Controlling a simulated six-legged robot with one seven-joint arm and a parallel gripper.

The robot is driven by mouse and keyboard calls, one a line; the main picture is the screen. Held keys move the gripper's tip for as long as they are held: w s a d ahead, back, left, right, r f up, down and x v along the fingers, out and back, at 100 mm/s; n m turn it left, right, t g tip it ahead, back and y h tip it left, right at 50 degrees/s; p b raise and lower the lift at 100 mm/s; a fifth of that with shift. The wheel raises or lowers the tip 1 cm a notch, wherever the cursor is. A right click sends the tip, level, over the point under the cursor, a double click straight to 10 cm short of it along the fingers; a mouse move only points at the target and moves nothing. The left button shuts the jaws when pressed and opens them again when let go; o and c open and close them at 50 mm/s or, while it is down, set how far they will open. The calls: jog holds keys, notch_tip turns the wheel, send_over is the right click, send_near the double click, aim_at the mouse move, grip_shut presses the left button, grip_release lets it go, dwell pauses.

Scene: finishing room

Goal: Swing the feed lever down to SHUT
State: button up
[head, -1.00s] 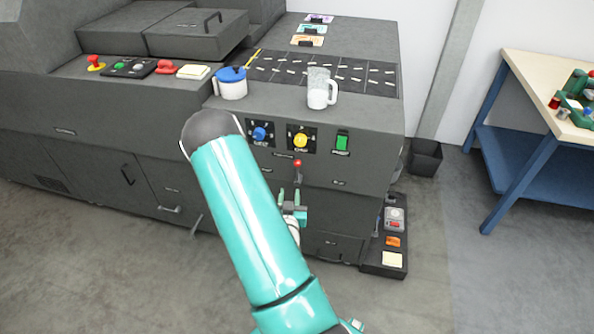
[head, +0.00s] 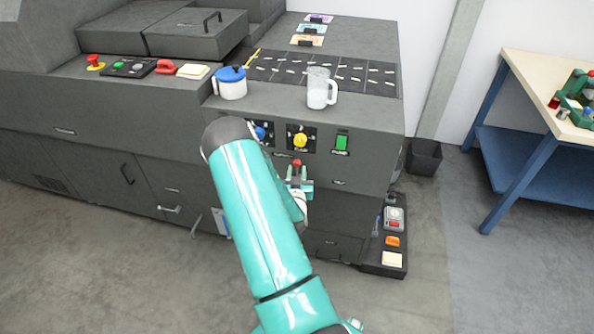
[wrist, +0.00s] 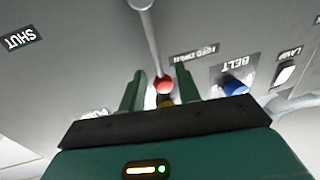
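The feed lever is a grey rod with a red knob (head: 297,162) on the dark machine's front, below the yellow dial. Its knob is at the top end. I cannot tell how deep the knob sits between the fingers. The SHUT label (wrist: 21,39) reads upside down at the left of the wrist view.
A blue knob (wrist: 235,86) marked BELT and a white LAMP switch (wrist: 285,73) are close by. A yellow dial (head: 300,139) and green switch (head: 342,142) are above the lever. A mug (head: 318,92) and blue-lidded pot (head: 231,86) stand on top.

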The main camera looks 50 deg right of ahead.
jog(key=shift+w+d, duration=0.35)
jog(key=shift+d, duration=0.2)
grip_shut()
